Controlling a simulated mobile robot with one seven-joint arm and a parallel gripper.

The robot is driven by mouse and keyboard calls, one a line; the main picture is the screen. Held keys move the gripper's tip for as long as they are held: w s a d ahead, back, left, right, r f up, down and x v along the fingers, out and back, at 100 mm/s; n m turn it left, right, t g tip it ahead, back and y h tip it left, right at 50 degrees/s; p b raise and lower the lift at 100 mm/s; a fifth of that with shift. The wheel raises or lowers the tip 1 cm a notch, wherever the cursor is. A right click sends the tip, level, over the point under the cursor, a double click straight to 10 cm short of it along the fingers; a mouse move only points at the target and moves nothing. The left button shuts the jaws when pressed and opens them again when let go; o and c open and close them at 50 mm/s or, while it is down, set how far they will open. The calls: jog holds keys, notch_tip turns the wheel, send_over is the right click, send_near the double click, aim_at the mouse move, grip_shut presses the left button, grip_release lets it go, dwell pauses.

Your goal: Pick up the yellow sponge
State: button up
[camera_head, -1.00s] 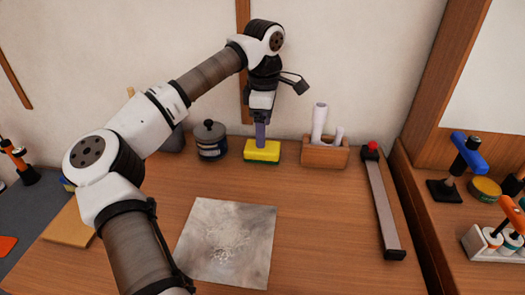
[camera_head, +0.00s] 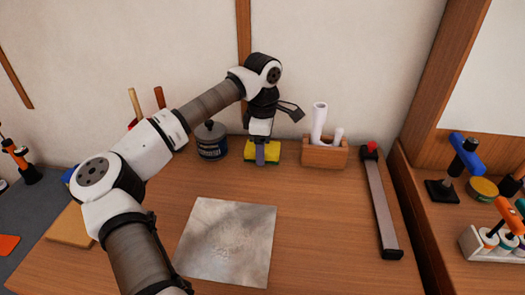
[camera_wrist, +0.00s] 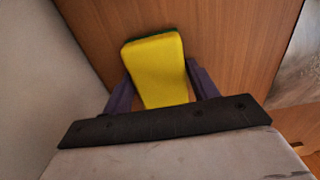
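The yellow sponge (camera_head: 274,151), with a green layer on its far side, lies on the wooden table near the back wall. In the wrist view the sponge (camera_wrist: 157,62) sits between my two purple fingers, one along each side. My gripper (camera_head: 260,163) is down at table height, with one finger in front of the sponge in the head view. It also shows in the wrist view (camera_wrist: 159,72). The fingers are apart, close to the sponge's sides; I cannot tell whether they touch it. The gripper body hides the sponge's near end in the wrist view.
A dark lidded jar (camera_head: 211,142) stands left of the sponge. A long grey bar with a red knob (camera_head: 382,208) lies further right. A grey slab (camera_head: 228,243) lies in front, with bare table around it.

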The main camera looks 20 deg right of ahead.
jog(key=c, duration=0.6)
jog(key=shift+o, duration=0.2)
jog(key=shift+r, duration=0.1)
notch_tip(320, 180, up, 20)
jog(key=o, duration=0.4)
jog(key=c, duration=0.3)
jog(key=shift+c, duration=0.2)
jog(key=shift+a, duration=0.15)
